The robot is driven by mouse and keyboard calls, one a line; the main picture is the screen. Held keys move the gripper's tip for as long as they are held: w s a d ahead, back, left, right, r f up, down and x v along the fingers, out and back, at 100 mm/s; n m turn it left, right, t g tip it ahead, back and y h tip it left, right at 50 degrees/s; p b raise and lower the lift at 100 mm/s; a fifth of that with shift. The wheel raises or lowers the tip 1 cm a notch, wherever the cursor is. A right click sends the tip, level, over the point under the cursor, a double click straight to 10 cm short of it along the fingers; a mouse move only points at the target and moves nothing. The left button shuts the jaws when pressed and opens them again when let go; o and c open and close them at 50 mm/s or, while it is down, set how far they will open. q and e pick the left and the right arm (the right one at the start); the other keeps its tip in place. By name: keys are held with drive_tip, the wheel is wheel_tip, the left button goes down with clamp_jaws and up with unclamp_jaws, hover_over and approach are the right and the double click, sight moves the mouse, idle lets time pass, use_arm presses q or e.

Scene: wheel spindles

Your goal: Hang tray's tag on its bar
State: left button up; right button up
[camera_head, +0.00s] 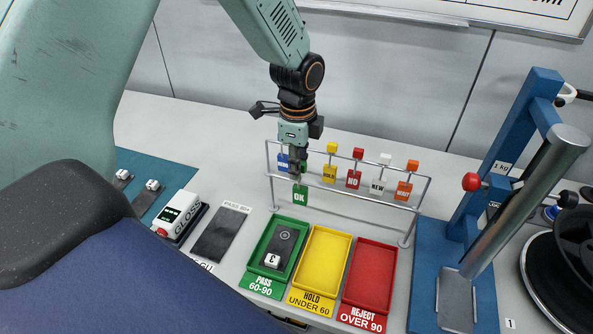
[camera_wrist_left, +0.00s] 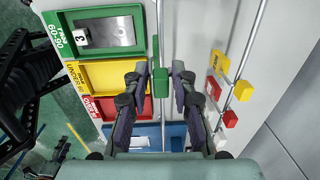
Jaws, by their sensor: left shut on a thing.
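My left gripper (camera_head: 297,178) points down at the left part of the tag rack and is shut on the green OK tag (camera_head: 300,197). The tag hangs upright below the fingers, close to the lower bar (camera_head: 345,191). In the left wrist view the green tag (camera_wrist_left: 160,82) is between the fingertips, and a bar runs past it. I cannot tell whether the tag touches the bar. The green PASS 60-90 tray (camera_head: 257,272) stands in front of the rack and holds a dark grey piece (camera_head: 285,238) marked 3.
The upper bar carries blue (camera_head: 283,161), yellow HOLD (camera_head: 330,172), red NO (camera_head: 353,179), white NEW (camera_head: 378,186) and orange (camera_head: 404,190) tags. Yellow (camera_head: 328,233) and red (camera_head: 373,249) trays stand beside the green one. A blue press frame (camera_head: 500,165) stands at right.

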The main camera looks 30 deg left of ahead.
use_arm(q)
drive_tip(key=shift+w+a, duration=0.1)
drive_tip(key=shift+w, duration=0.2)
drive_tip(key=shift+s+f+b, duration=0.35)
drive_tip(key=shift+f+b, duration=0.1)
drive_tip(key=shift+f, duration=0.3)
drive_tip(key=shift+w+f, duration=0.35)
drive_tip(key=shift+f, duration=0.2)
drive_tip(key=shift+s+r, duration=0.1)
drive_tip(key=shift+s, duration=0.05)
